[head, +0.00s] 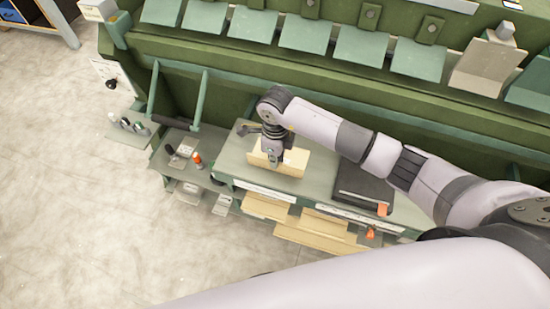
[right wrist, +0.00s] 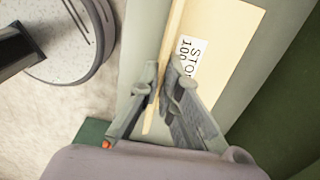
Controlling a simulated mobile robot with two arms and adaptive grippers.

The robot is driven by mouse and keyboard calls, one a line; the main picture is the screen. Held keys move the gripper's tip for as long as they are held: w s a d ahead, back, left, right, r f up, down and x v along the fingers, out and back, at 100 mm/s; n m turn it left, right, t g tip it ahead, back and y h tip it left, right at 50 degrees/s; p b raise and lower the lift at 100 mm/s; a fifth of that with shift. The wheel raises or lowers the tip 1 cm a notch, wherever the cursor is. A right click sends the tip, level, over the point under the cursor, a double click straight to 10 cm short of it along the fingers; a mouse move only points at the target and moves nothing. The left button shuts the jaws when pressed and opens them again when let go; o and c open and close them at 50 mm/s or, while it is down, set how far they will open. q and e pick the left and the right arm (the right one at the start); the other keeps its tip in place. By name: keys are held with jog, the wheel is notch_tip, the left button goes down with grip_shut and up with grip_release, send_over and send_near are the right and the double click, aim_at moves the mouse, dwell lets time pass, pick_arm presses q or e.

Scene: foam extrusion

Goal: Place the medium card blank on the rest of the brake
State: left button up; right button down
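A pale yellow card blank (head: 293,163) with a white label is at the grey-green ledge (head: 232,160) along the front of the green brake. My right gripper (head: 272,162) points down at its near left part and hides some of it. In the right wrist view, the fingers (right wrist: 160,82) stand close on both sides of the narrow edge of the card blank (right wrist: 220,30), shut on it. Its label is partly hidden, so I cannot tell its size. Whether it touches the ledge is unclear. My left gripper is not in view.
Several other card blanks (head: 316,238) lie on a lower shelf. A dark plate (head: 365,190) with an orange part sits right on the ledge. Small tools (head: 183,152) are at left. Green clamping plates (head: 304,34) line the brake above. The floor at left is clear.

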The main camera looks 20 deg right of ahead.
jog(key=shift+f, duration=0.2)
jog(key=c, duration=1.8)
grip_release()
jog(key=shift+r, duration=0.1)
jog(key=shift+r, duration=0.15)
notch_tip(320, 180, up, 12)
jog(key=shift+w+d, duration=0.15)
